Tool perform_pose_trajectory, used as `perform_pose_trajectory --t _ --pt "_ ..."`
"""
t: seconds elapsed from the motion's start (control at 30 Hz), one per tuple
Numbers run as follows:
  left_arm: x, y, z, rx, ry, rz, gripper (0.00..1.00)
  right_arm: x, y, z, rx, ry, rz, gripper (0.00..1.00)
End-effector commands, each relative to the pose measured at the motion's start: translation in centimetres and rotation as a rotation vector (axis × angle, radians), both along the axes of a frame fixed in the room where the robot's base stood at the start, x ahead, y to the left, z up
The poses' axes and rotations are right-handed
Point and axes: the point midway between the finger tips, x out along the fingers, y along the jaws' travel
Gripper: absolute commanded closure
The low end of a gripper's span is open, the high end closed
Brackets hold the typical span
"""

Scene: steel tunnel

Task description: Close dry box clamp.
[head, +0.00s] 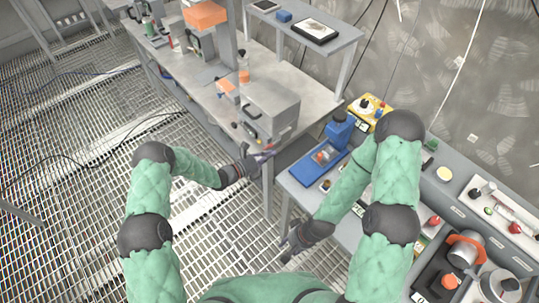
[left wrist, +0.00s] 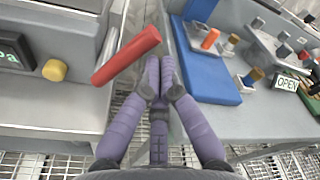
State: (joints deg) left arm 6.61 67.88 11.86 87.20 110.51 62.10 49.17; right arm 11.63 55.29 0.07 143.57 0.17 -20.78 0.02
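A grey metal box (head: 270,105), which looks like the dry box, stands at the near end of the long bench. In the left wrist view, a grey front with a dark display (left wrist: 14,52) and a yellow knob (left wrist: 54,70) is at the left. A red bar-shaped handle (left wrist: 127,55) slants up to the right from it. My left gripper (head: 268,155) is just in front of the box.
A blue device (head: 318,163) stands on the right bench, close to the right of my left gripper. An OPEN sign (left wrist: 285,83) is on that bench's right. A yellow box (head: 366,109) stands behind. The grated floor (head: 70,160) at left is mostly clear.

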Motion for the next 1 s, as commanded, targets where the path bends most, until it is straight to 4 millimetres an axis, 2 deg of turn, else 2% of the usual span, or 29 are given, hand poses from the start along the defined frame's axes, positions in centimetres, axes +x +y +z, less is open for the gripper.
perform_pose_trajectory --t 1.0 --pt "0.65 0.49 0.98 -0.118 0.161 0.001 1.0 0.14 0.0 -0.36 0.0 -0.005 0.005 0.61"
